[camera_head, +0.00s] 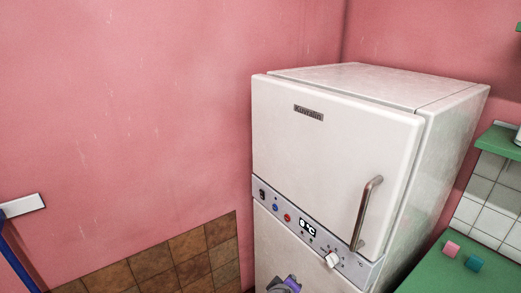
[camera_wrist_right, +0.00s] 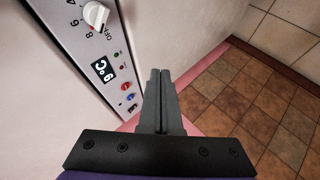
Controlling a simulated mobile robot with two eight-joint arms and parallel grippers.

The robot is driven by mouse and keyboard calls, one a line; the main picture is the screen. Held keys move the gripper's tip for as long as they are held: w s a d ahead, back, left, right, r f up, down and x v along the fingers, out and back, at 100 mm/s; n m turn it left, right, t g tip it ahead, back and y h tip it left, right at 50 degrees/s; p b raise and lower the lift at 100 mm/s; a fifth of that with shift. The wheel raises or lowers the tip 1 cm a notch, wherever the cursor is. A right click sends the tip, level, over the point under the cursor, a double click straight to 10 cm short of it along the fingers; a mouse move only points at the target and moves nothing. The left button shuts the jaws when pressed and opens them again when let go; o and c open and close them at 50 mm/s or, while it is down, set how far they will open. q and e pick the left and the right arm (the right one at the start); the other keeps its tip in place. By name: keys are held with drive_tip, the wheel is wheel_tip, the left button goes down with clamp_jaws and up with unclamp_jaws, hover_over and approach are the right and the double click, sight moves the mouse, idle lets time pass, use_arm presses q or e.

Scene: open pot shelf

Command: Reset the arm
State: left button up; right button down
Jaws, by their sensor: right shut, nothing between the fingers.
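My right gripper (camera_wrist_right: 160,73) shows in the right wrist view with its two grey fingers together and nothing between them. In the head view, a grey and purple part of my right arm (camera_head: 285,285) shows at the bottom edge, in front of the fridge's lower front. I cannot tell whether it touches the fridge. My left gripper is not in view.
The white fridge (camera_head: 330,135) stands in the corner, its upper door closed, with a metal handle (camera_head: 366,212) and a knob (camera_head: 332,259). A green counter (camera_head: 445,275) at right holds a pink block (camera_head: 451,249) and a teal block (camera_head: 474,263).

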drive_tip(key=s+d+f+m+g+y, duration=0.1)
drive_tip(key=s+d+m, duration=0.3)
drive_tip(key=s, duration=0.6)
drive_tip(key=s+d+f+m+g+y, duration=0.2)
drive_tip(key=s+d+m+g, duration=0.1)
drive_tip(key=s, duration=0.8)
drive_tip(key=shift+s+d+m, duration=0.25)
drive_tip(key=shift+d+m, duration=0.45)
drive_tip(key=shift+d, duration=0.5)
